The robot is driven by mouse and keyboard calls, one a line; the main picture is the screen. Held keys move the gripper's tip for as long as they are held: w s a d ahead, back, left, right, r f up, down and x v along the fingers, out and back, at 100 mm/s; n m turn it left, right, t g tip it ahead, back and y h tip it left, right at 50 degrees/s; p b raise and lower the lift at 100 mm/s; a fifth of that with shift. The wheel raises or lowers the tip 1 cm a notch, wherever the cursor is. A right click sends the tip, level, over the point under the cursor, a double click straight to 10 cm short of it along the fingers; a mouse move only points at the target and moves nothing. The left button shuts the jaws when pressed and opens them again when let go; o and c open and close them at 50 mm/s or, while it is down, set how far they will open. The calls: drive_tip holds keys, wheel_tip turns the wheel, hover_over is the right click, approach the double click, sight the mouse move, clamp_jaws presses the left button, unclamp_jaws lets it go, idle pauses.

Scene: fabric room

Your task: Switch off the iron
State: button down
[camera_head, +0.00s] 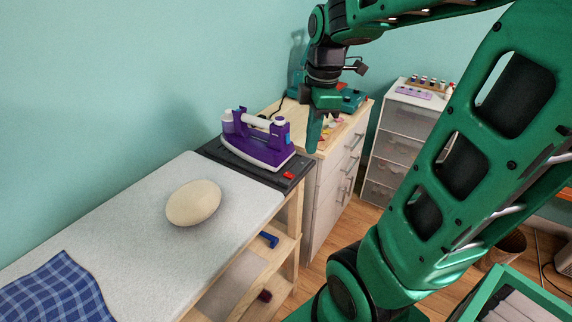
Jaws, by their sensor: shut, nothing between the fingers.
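A purple and white iron (258,138) stands on a dark rest (215,152) at the far end of the ironing table. A small red switch (288,175) sits at the front right corner of the dark rest. My gripper (314,150) is shut and empty. In the picture it appears to the right of the iron and above the red switch, pointing down. It is apart from the switch. Whether the switch is on or off is too small to tell.
A pale oval pad (193,203) and a blue checked cloth (56,292) lie on the light table top (130,215). A wooden-topped drawer cabinet (338,180) stands behind my gripper. A white drawer unit (405,135) is at the back right. A green crate (513,292) is at the lower right.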

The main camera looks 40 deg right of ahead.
sight(287, 173)
drive_tip(key=w+r+n, duration=0.2)
drive_tip(key=w+n, duration=0.4)
drive_tip(key=n, duration=0.3)
drive_tip(key=shift+w, duration=0.25)
drive_tip(key=shift+f, duration=0.15)
drive_tip(key=f, duration=0.4)
drive_tip(key=w+f, duration=0.1)
drive_tip(key=f, duration=0.8)
drive_tip(key=shift+w+a+f, duration=0.25)
drive_tip(key=shift+w+f, duration=0.05)
drive_tip(key=shift+f, duration=0.05)
